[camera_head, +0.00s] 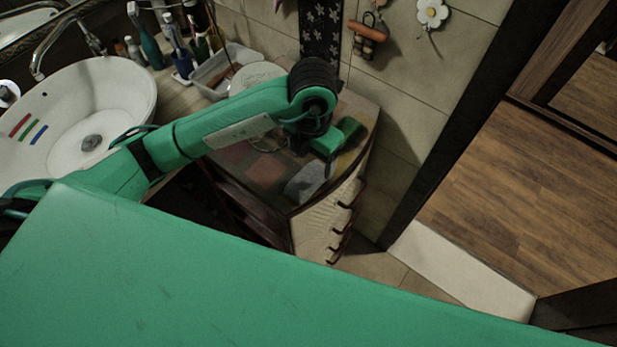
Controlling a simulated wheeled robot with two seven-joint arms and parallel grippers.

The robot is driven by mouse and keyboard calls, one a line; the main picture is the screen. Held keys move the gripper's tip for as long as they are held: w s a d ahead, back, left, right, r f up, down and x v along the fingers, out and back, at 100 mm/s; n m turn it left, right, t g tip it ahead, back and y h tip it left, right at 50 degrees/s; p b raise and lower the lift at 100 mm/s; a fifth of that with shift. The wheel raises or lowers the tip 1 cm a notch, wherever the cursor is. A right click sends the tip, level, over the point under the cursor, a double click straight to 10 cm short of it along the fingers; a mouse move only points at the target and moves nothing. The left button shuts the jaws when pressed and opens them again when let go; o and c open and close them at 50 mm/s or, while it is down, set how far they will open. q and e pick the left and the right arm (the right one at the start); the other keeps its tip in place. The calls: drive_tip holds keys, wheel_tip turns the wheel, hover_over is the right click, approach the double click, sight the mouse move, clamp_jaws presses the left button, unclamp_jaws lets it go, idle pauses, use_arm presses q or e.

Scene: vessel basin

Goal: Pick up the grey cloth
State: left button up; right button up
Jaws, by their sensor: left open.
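The grey cloth (306,184) lies crumpled on the top of the small cabinet (240,188), close to its front right corner. My left gripper (337,138) hangs over the right part of the cabinet top, above and behind the cloth in the picture. It is open, and I see nothing held in it. The lower ends of its fingers are hard to make out, and I cannot tell their exact height over the top. My right gripper is not in view.
A white basin (110,90) with colour stripes stands at the left. Bottles (150,47) and a white tray (214,76) line the back. The tiled wall (405,70) rises behind the cabinet. A doorway opens onto a wooden floor (525,180) at right.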

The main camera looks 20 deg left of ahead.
sight(312, 172)
use_arm(q)
drive_tip(key=shift+s+f+p, duration=0.1)
drive_tip(key=shift+f+p, duration=0.35)
drive_tip(key=shift+f, duration=0.2)
wheel_tip(312, 172, down, 3)
drive_tip(key=shift+s+d+f+p, duration=0.1)
drive_tip(key=shift+p, duration=0.65)
drive_tip(key=shift+f, duration=0.45)
drive_tip(key=c, duration=1.1)
